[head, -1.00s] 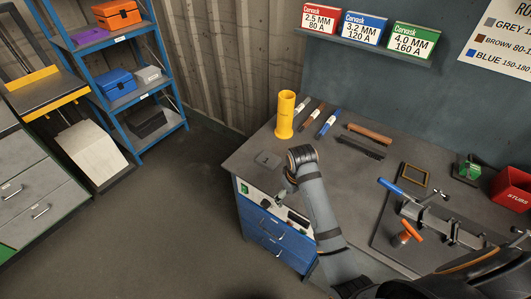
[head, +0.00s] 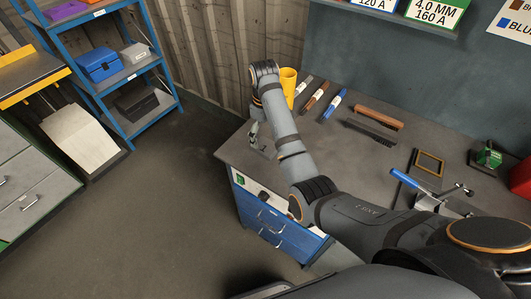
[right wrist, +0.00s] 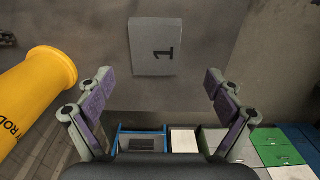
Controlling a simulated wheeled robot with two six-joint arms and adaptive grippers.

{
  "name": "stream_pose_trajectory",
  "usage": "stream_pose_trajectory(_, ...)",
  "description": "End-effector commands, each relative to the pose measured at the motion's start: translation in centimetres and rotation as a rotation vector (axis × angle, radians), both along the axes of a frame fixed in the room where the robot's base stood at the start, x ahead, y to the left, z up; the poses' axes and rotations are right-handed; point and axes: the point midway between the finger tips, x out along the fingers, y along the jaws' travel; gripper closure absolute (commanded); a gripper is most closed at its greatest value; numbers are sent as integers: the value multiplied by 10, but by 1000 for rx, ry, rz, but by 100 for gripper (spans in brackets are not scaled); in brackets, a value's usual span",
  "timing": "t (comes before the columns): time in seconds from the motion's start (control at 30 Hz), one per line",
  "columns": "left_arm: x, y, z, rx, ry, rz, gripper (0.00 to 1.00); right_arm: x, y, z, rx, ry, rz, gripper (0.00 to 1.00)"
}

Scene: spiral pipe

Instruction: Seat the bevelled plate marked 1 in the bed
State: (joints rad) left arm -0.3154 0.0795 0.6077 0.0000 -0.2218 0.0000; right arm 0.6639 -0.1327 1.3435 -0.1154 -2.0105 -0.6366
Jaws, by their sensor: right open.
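The grey plate marked 1 (right wrist: 152,46) lies flat on the bench top in the right wrist view, ahead of the fingertips and apart from them. In the head view my right arm and gripper largely hide it. My right gripper (right wrist: 160,88) is open and empty, its two purple-padded fingers spread wide. In the head view the right gripper (head: 256,136) hangs over the bench's left corner. A clamp fixture with a blue handle (head: 405,178) stands at the right, partly hidden by my arm; I cannot tell which part is the bed. My left gripper is not in view.
A yellow tube (head: 288,82) stands close to my right gripper; it also shows in the right wrist view (right wrist: 38,88). Several marked rods, a brown bar (head: 379,116) and a dark brush-like bar (head: 370,132) lie farther right. A small frame (head: 429,163) lies near the fixture.

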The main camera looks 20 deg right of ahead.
Motion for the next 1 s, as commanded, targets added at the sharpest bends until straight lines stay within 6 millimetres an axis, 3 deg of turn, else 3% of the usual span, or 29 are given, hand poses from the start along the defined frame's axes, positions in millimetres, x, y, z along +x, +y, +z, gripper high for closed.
stream_pose_trajectory(0.03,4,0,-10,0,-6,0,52,0,0,-10,0,-1,0,8)
stream_pose_trajectory(0.27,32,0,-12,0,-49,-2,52,1,-1,-14,0,-1,-1,8)
stream_pose_trajectory(0.4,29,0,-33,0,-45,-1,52,5,-2,-32,-1,1,-1,8)
stream_pose_trajectory(0.6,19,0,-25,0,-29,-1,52,8,-3,-57,-1,1,-1,8)
stream_pose_trajectory(0.8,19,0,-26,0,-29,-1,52,9,-3,-59,0,-1,-1,8)
stream_pose_trajectory(1.0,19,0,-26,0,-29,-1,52,9,-3,-59,0,-1,-1,35)
